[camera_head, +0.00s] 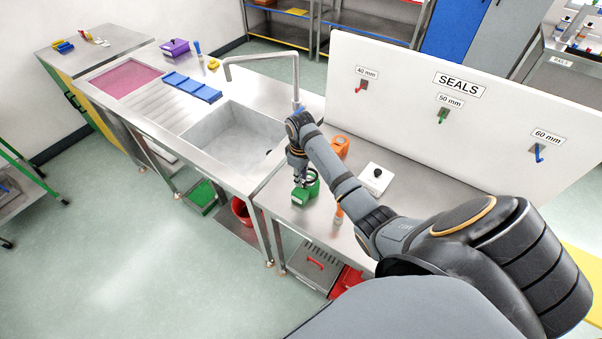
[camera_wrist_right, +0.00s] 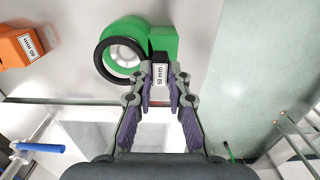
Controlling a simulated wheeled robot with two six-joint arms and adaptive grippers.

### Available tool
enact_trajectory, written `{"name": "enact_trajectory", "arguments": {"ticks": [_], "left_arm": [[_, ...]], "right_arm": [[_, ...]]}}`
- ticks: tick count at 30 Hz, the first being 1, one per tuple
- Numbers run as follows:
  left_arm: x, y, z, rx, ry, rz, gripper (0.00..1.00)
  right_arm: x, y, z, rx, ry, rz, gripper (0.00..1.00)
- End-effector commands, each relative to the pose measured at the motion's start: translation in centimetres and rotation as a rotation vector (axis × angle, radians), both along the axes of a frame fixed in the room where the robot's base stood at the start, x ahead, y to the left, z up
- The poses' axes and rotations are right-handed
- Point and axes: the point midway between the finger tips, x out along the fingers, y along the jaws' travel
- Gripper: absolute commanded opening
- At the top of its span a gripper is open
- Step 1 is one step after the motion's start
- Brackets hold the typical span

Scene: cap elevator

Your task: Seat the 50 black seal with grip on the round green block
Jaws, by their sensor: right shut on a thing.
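The round green block (camera_head: 306,190) stands near the front left of the steel table. In the right wrist view the green block (camera_wrist_right: 130,32) lies just beyond my fingertips. The black seal (camera_wrist_right: 104,66) is a ring at the block's round face, around a pale opening, and looks slightly offset to the lower left. Its grip carries a "50 mm" label (camera_wrist_right: 160,75). My right gripper (camera_wrist_right: 160,92) is shut on this grip; it also shows in the head view (camera_head: 300,178), over the block. I cannot tell whether the ring is fully down. My left gripper is out of view.
An orange block (camera_head: 341,147) stands behind the green one; it also shows in the wrist view (camera_wrist_right: 18,48). A white plate with a black knob (camera_head: 377,173) and an orange-topped item (camera_head: 338,214) are to the right. A sink (camera_head: 235,135) adjoins left; a SEALS board (camera_head: 480,110) stands behind.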

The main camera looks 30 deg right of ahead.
Motion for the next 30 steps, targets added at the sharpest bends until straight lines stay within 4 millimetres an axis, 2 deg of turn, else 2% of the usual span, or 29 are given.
{"name": "enact_trajectory", "arguments": {"ticks": [30], "left_arm": [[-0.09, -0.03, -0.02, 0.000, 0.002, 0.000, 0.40]], "right_arm": [[0.00, 0.02, -0.92, 0.000, 0.000, 0.000, 0.00]]}}
